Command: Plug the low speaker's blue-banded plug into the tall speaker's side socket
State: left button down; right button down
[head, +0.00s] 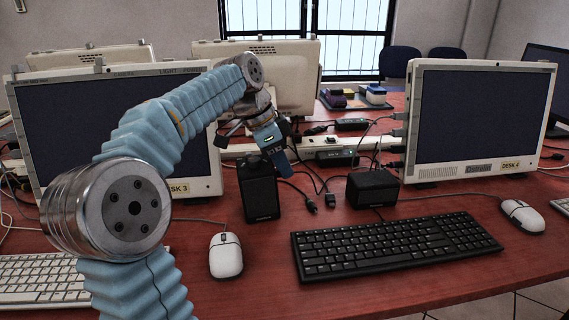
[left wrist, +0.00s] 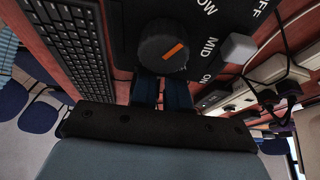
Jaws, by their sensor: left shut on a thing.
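The tall black speaker (head: 262,196) stands upright on the red desk. Its top panel (left wrist: 205,60) fills the upper middle of the left wrist view, with a round knob (left wrist: 163,47) and a grey switch. The low black speaker (head: 372,188) sits to its right. My left gripper (head: 284,165) points down close by the tall speaker's upper right side. Its fingers also show in the left wrist view (left wrist: 162,92), their tips hidden behind the knob. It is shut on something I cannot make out. I cannot make out a blue band or the side socket. My right gripper is out of view.
A dark cable end (head: 311,206) and a small black block (head: 330,201) lie between the speakers among loose cables. A black keyboard (head: 390,245) and white mouse (head: 226,255) lie in front. Monitors stand left and right (head: 475,120). Black adapters (head: 337,157) lie behind.

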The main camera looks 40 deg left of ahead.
pick_arm(q)
jog(key=shift+s+a+f, duration=0.1)
jog(key=shift+f, duration=0.05)
jog(key=c, duration=1)
grip_release()
jog(key=shift+c, duration=0.2)
jog(key=shift+a+r, duration=0.1)
jog(key=shift+r, duration=0.3)
jog(key=shift+o, duration=0.2)
jog(key=p+v, duration=0.1)
jog(key=v, duration=1.1)
jog(key=shift+r+p, duration=0.25)
jog(key=shift+p, duration=0.15)
jog(key=x, duration=1.4)
jog(key=shift+w+d+r, duration=0.15)
jog(key=shift+w+d, duration=0.1)
